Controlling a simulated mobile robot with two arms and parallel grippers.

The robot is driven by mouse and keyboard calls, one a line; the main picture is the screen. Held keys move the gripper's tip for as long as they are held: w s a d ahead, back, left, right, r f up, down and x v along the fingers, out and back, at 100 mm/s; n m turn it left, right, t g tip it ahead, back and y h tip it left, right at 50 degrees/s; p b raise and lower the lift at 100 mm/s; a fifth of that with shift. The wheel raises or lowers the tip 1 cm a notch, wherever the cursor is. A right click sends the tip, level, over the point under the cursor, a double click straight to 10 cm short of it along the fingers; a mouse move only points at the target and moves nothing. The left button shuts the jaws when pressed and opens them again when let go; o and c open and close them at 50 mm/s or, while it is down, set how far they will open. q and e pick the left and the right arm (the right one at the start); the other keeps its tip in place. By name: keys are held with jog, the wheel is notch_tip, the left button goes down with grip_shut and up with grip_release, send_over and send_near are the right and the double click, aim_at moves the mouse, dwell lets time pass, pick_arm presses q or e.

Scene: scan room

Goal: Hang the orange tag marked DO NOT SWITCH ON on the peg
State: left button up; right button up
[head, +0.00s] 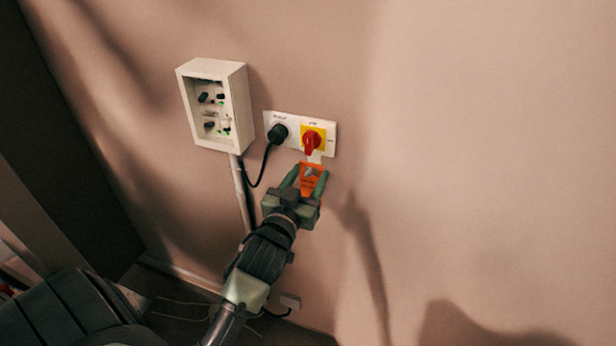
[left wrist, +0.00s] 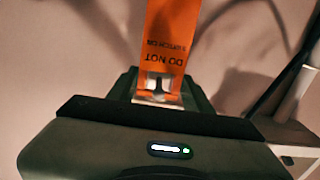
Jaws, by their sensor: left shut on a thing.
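The orange tag (head: 314,187) is in my left gripper (head: 308,179), in front of the wall just below the red and yellow rotary switch (head: 312,140). In the left wrist view the tag (left wrist: 170,32) stands out from between the fingers (left wrist: 160,92), with DO NOT SWITCH ON upside down. A dark shape with a pale middle shows at its gripped end. A small pale piece (head: 314,157) shows between switch and tag; I cannot tell whether it is the peg. Whether the tag touches the wall is unclear. My right gripper is out of view.
A white control box (head: 237,105) with knobs and green lights juts from the wall at upper left. A black plug (head: 278,133) and its cable (head: 262,168) are left of the switch. The wall to the right is bare.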

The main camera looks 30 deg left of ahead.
pick_arm(q)
jog(key=o, duration=1.4)
jog(key=shift+s, duration=0.1)
